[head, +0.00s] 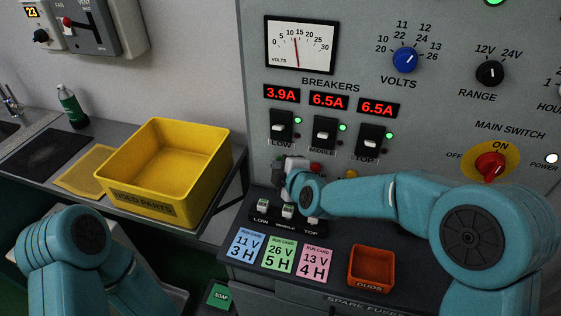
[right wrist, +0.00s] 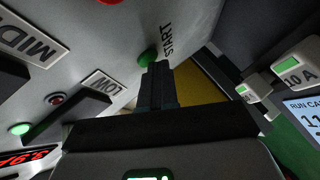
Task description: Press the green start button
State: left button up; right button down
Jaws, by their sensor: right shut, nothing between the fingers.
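The green start button (right wrist: 147,57) sits on the grey panel beside the word START in the right wrist view. My right gripper (right wrist: 157,68) is shut and empty. Its fingertips are right at the button and overlap its edge in that view; I cannot tell whether they touch it. In the head view my right gripper (head: 279,172) is at the panel below the LOW breaker and hides the green button. My left arm shows at the lower left of the head view, but its gripper is out of view.
A red button (head: 316,168) and a yellow one (head: 351,174) are to the right of my gripper. Breaker switches (head: 325,133) are above. Fuses (head: 262,206), run cards (head: 280,259) and an orange DUDS bin (head: 371,288) lie below. A yellow bin (head: 197,207) stands left.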

jog(key=shift+s, duration=0.15)
jog(key=shift+s+a, duration=0.2)
jog(key=shift+s, duration=0.5)
jog(key=s, duration=0.1)
jog(key=s+a, duration=0.1)
jog(key=s, duration=0.2)
jog(key=shift+s+a+p, duration=0.3)
jog(key=shift+s+p, duration=0.05)
jog(key=shift+p, duration=0.05)
dwell(0.4)
